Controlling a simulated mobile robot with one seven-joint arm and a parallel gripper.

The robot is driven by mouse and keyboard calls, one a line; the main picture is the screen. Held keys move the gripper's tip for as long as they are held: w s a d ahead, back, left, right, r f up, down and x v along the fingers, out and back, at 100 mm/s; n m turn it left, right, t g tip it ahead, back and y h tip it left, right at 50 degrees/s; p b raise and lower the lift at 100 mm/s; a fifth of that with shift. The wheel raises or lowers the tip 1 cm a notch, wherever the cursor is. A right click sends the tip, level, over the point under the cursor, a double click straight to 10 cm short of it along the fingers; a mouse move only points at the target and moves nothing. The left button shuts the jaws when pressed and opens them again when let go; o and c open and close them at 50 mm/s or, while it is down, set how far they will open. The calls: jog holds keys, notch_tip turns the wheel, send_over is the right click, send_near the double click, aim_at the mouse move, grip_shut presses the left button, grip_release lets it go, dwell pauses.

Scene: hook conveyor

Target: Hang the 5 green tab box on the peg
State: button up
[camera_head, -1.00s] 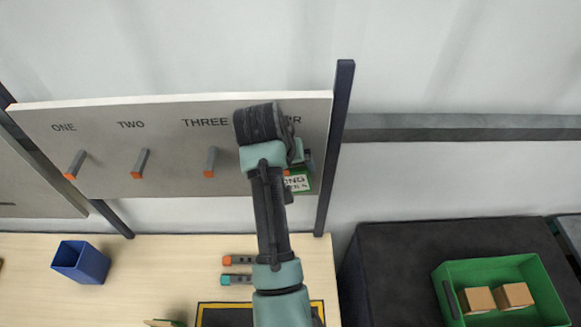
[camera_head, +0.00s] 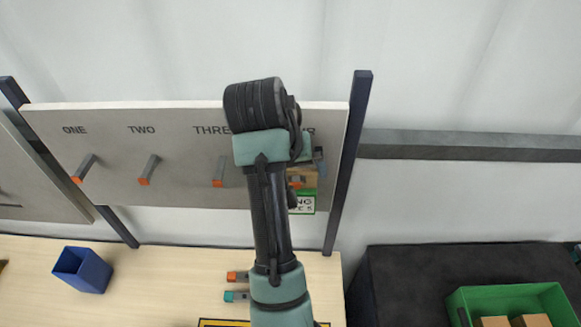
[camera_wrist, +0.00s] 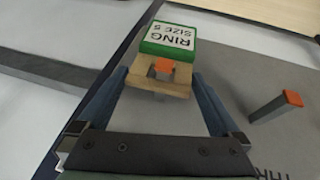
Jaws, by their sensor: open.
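The green-labelled box (camera_head: 303,203) is at the peg under the FOUR mark, at the right end of the board. In the wrist view its green and white end reads "RING SIZE 5" (camera_wrist: 168,38), and its tan tab (camera_wrist: 180,78) is below. The peg's orange tip (camera_wrist: 163,66) shows within the tab's opening, so the tab appears to be around the peg. My gripper (camera_wrist: 160,80) is open, with one finger on each side of the tab and gaps visible. In the head view my arm hides most of the FOUR mark and my fingers.
The board (camera_head: 130,190) has other orange-tipped pegs under ONE (camera_head: 86,168), TWO (camera_head: 149,169) and THREE (camera_head: 219,171). A dark post (camera_head: 348,160) stands at its right edge. Below are a blue bin (camera_head: 82,270) on the table and a green crate (camera_head: 505,295) with tan boxes.

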jog(key=p+v, duration=0.3)
jog(key=v, duration=0.1)
jog(key=shift+w+r, duration=0.1)
jog(key=shift+v, duration=1.05)
jog(key=shift+a+p, duration=0.1)
jog(key=shift+p, duration=0.2)
jog(key=shift+s, duration=0.2)
